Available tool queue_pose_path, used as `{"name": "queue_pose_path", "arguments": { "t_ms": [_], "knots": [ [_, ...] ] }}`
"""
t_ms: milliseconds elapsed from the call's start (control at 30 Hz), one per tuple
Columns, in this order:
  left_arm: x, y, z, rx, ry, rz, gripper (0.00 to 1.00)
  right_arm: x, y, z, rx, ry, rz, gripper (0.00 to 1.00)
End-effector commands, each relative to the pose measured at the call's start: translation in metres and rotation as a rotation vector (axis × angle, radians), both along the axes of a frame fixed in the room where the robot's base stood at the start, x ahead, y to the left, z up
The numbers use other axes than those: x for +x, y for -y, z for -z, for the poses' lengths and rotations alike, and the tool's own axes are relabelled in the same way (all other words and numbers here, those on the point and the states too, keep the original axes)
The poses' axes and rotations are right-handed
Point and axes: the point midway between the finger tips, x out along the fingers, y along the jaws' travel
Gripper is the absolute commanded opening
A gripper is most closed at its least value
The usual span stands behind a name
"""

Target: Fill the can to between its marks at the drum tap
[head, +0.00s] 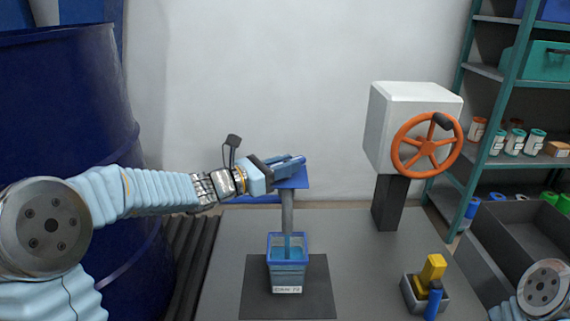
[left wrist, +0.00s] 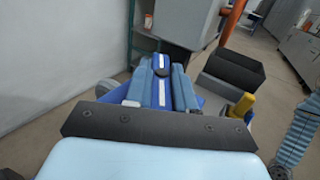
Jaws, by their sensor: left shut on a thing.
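The can (head: 288,282) is a see-through, blue-rimmed container with a white label, upright on a dark mat. Blue liquid stands in it; I cannot make out its level against the marks. Above it is the tap, with a blue top (head: 292,183) and a grey spout (head: 287,207). A blue stream (head: 287,243) runs from the spout into the can. My left gripper (head: 290,163) is shut at the tap's top, on the tap handle. In the left wrist view the handle (left wrist: 161,88) is a blue bar with a white stripe between my fingers. My right gripper is out of view.
A large blue drum (head: 60,120) stands at the left. A white box with an orange handwheel (head: 427,145) stands on a dark post behind right. A small tray (head: 426,297) with yellow and blue items sits front right. Shelves (head: 490,70) and grey bins (head: 520,235) stand at the right.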

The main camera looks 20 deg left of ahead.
Motion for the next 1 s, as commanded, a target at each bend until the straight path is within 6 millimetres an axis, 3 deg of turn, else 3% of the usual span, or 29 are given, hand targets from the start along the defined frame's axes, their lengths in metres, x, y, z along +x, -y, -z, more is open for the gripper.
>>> {"name": "queue_pose_path", "arguments": {
  "t_ms": [600, 1000],
  "knots": [
    [0.002, -0.002, 0.001, 0.002, -0.009, 0.386, 0.0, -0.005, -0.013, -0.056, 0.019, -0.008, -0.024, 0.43],
    [0.001, -0.001, 0.004, 0.004, -0.009, 0.512, 0.0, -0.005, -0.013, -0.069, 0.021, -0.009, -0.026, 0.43]
  ]
}}
